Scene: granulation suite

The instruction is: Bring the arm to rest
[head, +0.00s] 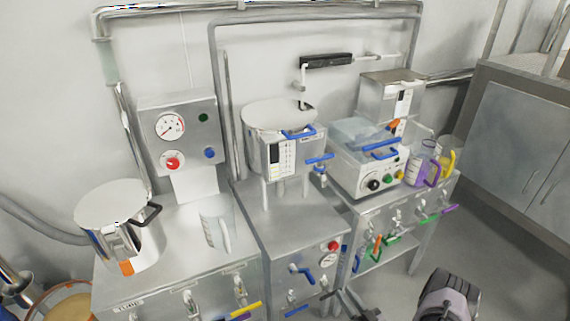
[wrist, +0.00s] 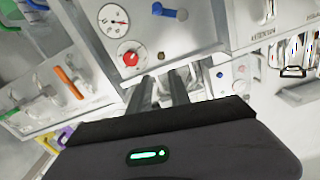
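My gripper (wrist: 162,78) shows in the wrist view with its two dark fingers apart and nothing between them. Its fingers point toward the front of a steel cabinet (wrist: 185,38) with a gauge, a red knob (wrist: 131,58) and a blue handle (wrist: 169,12). In the head view, dark finger-like parts of my gripper (head: 350,298) show at the bottom edge, in front of the middle cabinet (head: 300,222). One of my dark arm links is at the bottom right. I cannot tell the exact gap between fingers and cabinet.
A steel pot (head: 121,243) and a clear jug (head: 215,228) stand on the left cabinet. A round vessel (head: 279,117) is on the middle one. A white lidded device (head: 366,158) and purple jug (head: 421,165) stand at right. Open floor (head: 485,250) lies at lower right.

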